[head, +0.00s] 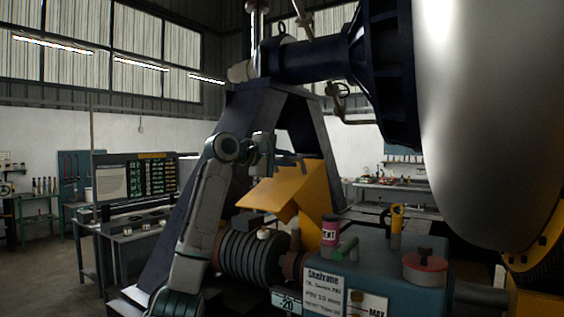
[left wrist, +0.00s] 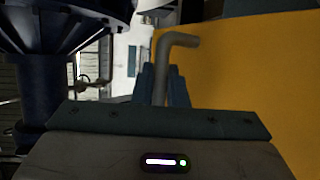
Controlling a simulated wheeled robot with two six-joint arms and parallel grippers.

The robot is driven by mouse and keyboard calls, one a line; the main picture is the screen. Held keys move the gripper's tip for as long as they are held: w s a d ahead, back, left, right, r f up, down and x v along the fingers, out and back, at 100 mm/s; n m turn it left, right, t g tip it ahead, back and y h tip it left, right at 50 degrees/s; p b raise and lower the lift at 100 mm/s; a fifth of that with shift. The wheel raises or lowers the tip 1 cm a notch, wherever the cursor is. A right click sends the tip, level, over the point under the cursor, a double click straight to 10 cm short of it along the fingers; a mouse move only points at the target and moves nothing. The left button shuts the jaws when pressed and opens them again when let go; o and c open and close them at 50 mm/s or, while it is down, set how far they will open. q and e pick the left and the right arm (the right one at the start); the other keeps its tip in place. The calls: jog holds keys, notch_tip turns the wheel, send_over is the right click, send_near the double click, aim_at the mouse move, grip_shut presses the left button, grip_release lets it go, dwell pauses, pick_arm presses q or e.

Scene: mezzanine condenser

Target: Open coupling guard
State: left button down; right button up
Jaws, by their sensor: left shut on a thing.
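The yellow coupling guard (head: 283,192) is tilted up above the machine, with its lower face and folded edge showing. A ribbed dark cylinder (head: 258,256) lies uncovered below and left of it. My left gripper (head: 290,160) is at the guard's upper edge. In the left wrist view my left gripper (left wrist: 163,88) is shut on a grey bent handle (left wrist: 180,40), beside the yellow guard plate (left wrist: 255,75). The guard's hinge side is partly hidden behind the pump block. My right gripper is not in view.
The blue-grey pump block (head: 380,265) carries a red-topped cap (head: 425,265), a green handle (head: 345,249) and a pink-labelled can (head: 330,230). A dark support frame (head: 235,125) stands behind my arm. A large pale tank (head: 490,110) fills the right. A console (head: 135,190) stands left.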

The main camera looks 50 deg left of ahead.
pick_arm(q)
jog(key=shift+w+a+r, duration=0.1)
jog(key=shift+w+r, duration=0.25)
jog(key=shift+r, duration=0.05)
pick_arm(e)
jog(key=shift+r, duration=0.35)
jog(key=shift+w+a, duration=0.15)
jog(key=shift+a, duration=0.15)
pick_arm(q)
jog(key=c, duration=1.5)
grip_release()
jog(key=shift+w, duration=0.1)
jog(key=shift+o, duration=0.2)
